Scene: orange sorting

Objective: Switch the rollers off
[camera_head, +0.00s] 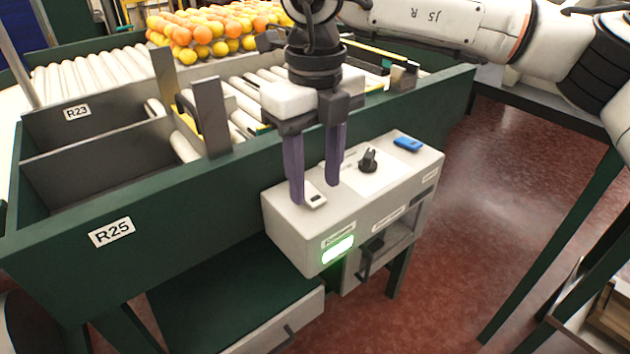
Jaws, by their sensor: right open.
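A pale grey control box (290,235) is mounted on the side of the green sorting table. On its top are a small white switch (315,198), a black rotary knob (367,160) on a white plate, and a blue piece (408,144) at the far right. A green lamp (338,249) glows on its front face. My right gripper (317,194) points down over the box's left part, its two purple fingers apart and empty. The fingertips are close to the white switch; I cannot tell whether they touch it. The rollers (85,74) lie behind, partly hidden by my arm. My left gripper is out of view.
Oranges and lemons (215,27) are heaped at the back on the rollers. The green table wall (170,215) with the R25 label runs along the front. A grey drawer (275,325) is below, and red floor (520,150) is open at right.

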